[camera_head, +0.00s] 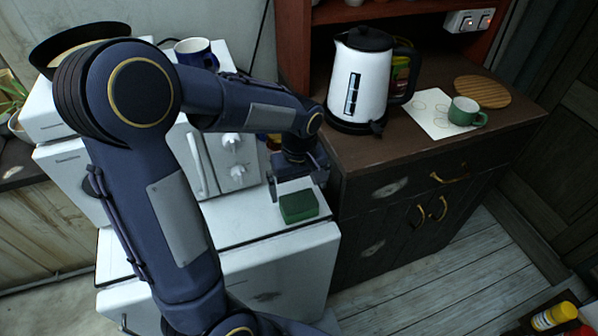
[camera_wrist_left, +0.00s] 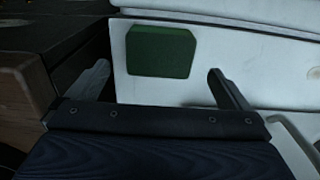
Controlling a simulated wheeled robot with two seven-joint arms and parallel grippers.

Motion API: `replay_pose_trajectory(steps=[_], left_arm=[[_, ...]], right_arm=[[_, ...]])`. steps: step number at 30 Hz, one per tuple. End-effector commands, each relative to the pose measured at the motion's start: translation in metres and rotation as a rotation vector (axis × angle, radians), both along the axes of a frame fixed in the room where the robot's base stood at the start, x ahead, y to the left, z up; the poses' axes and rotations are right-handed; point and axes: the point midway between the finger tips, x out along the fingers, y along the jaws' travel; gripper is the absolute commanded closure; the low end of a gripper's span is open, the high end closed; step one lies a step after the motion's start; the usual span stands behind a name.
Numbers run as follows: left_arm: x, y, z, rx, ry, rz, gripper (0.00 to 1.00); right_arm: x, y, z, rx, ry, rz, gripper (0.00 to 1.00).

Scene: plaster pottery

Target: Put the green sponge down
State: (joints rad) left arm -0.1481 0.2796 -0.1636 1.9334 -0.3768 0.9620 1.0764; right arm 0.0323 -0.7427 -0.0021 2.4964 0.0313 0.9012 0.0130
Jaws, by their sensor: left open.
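The green sponge (camera_head: 299,206) lies flat on the white surface (camera_head: 240,222) in front of the small white oven, near its right front corner. It also shows in the left wrist view (camera_wrist_left: 161,51), ahead of the fingers. My left gripper (camera_head: 299,186) is open just behind and above the sponge in the head view. In the left wrist view its two fingers (camera_wrist_left: 160,85) are spread apart, with nothing between them. The sponge appears clear of the fingers. My right gripper is in neither view.
A dark wooden cabinet stands right of the white surface, with a white kettle (camera_head: 360,80), a green mug (camera_head: 464,112) on a paper sheet and a round wooden board (camera_head: 482,91). A blue mug (camera_head: 196,53) stands on the oven. A yellow bottle (camera_head: 555,316) is at lower right.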

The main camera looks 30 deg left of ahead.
Motion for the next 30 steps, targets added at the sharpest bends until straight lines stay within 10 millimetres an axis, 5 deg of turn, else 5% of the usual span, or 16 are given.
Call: replay_pose_trajectory(steps=[4,13,24,30], left_arm=[[0.001,0.0,0.03,-0.001,-0.006,-0.001,0.0],[-0.012,0.001,0.059,-0.033,-0.026,-0.037,0.0],[-0.131,-0.021,0.093,-0.193,-0.411,-0.492,0.0],[-0.164,-0.037,0.087,-0.154,-0.565,-0.657,0.0]], right_arm=[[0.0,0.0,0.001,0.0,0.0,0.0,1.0],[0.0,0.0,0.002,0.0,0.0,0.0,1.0],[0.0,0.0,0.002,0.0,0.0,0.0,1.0],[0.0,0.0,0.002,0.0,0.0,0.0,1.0]])
